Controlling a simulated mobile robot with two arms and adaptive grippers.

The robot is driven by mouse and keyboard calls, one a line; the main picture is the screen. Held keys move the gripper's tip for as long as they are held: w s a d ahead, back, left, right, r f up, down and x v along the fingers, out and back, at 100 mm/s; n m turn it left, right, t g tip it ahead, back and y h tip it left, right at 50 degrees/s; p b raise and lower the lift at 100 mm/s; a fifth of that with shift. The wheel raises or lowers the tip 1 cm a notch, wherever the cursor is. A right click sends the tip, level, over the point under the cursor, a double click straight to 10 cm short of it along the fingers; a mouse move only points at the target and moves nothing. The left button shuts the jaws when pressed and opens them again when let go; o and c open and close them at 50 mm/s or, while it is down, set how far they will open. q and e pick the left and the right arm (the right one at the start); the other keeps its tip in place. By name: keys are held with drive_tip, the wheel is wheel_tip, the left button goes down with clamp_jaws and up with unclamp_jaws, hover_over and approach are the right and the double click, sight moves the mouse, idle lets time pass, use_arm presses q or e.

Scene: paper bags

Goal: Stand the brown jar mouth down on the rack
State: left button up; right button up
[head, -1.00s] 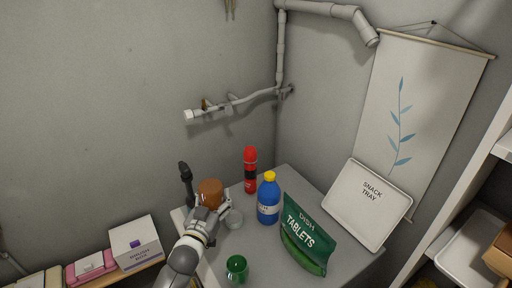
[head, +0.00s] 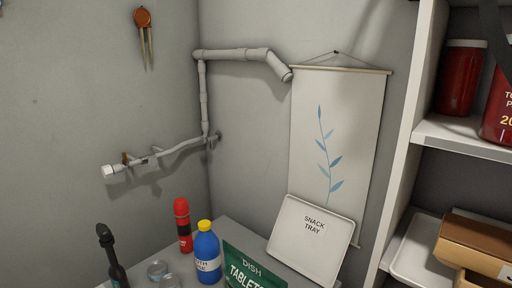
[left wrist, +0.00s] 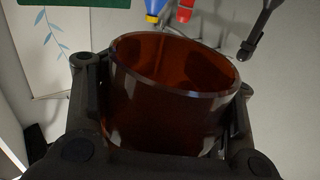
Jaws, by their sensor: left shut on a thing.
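The brown jar (left wrist: 165,105) is see-through amber glass and fills the middle of the left wrist view. Its open round rim is at the top of that picture, and I can see into it. My left gripper (left wrist: 162,90) is shut on the jar, with a dark finger on each side of it. The jar's lower part is hidden by the gripper. Neither the jar nor either gripper shows in the head view now. I cannot make out a rack in these frames.
A counter (head: 232,233) holds a black tool (head: 112,257), clear glass vessels (head: 157,269), a red bottle (head: 183,227), a blue bottle (head: 207,257), a green tablets bag (head: 243,274) and a leaning snack tray (head: 312,246). Shelves (head: 462,137) stand at the right.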

use_arm(q)
drive_tip(key=s, duration=0.1)
drive_tip(key=s+b, duration=0.1)
drive_tip(key=shift+s+r, duration=0.35)
drive_tip(key=shift+s, duration=0.05)
drive_tip(key=w+d+r+m+g+h, duration=0.2)
drive_tip(key=w+d+m+g+h, duration=0.2)
drive_tip(key=d+m+g+h, duration=0.1)
drive_tip(key=w+d+r+m+g+h, duration=0.3)
drive_tip(key=d+m+h, duration=0.4)
drive_tip(key=d+h, duration=0.3)
drive_tip(key=shift+w+d+g+h, duration=0.3)
drive_tip(key=shift+w+d+g, duration=0.2)
drive_tip(key=shift+d+g, duration=0.4)
idle(0.3)
